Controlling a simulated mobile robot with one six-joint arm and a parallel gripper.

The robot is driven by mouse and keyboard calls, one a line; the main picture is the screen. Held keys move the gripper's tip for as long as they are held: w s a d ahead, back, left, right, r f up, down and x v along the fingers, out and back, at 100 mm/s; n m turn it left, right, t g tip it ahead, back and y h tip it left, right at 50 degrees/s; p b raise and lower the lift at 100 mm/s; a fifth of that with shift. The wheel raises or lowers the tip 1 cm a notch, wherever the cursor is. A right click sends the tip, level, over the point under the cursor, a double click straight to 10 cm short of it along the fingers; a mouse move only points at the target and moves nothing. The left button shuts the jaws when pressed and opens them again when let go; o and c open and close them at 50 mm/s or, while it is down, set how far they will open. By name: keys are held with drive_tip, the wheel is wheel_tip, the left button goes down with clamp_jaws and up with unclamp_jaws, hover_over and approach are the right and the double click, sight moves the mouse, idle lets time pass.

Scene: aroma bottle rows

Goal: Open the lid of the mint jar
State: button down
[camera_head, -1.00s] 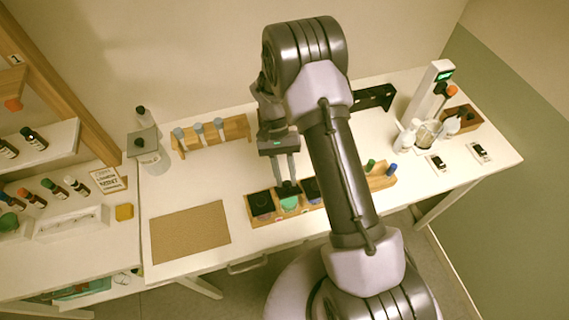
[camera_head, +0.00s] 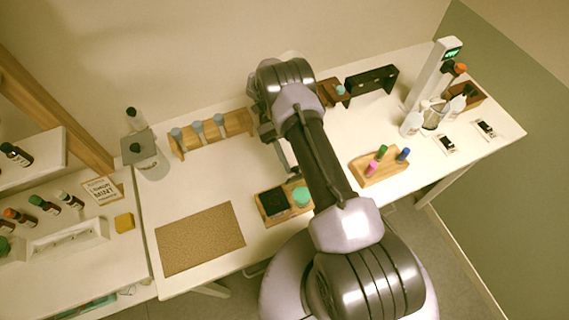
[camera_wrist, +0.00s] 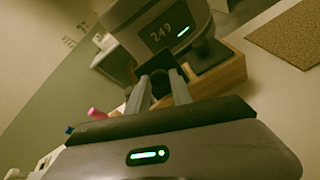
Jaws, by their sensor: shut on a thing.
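A green round jar top (camera_head: 301,195) shows in the wooden jar tray (camera_head: 263,224) in the head view, with no black lid on it. It seems to be the mint jar; I cannot read a label on it. A jar with a square black lid (camera_head: 273,202) stands to its left. My gripper (camera_head: 287,165) is above and behind the green jar, partly hidden by my arm. In the wrist view my gripper (camera_wrist: 161,84) is shut on a black lid (camera_wrist: 160,78), held between the two fingers. My arm hides the right part of the tray.
A wooden holder (camera_head: 368,173) with coloured bottles is to the right. A rack (camera_head: 232,124) of blue-capped bottles stands behind. A cork mat (camera_head: 200,238) lies bare at front left. A card reading MINT (camera_head: 103,190) stands at the left. The table middle is clear.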

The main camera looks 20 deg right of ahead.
drive_tip(key=shift+f, duration=0.1)
idle(0.3)
drive_tip(key=c, duration=1.1)
unclamp_jaws()
drive_tip(key=shift+c, duration=0.2)
drive_tip(key=s+a+r, duration=0.1)
drive_tip(key=s+r, duration=0.1)
drive_tip(key=s, duration=0.6)
drive_tip(key=s+a+r, duration=0.1)
drive_tip(key=s+r, duration=0.2)
drive_tip(key=s, duration=0.5)
drive_tip(key=shift+a, duration=0.25)
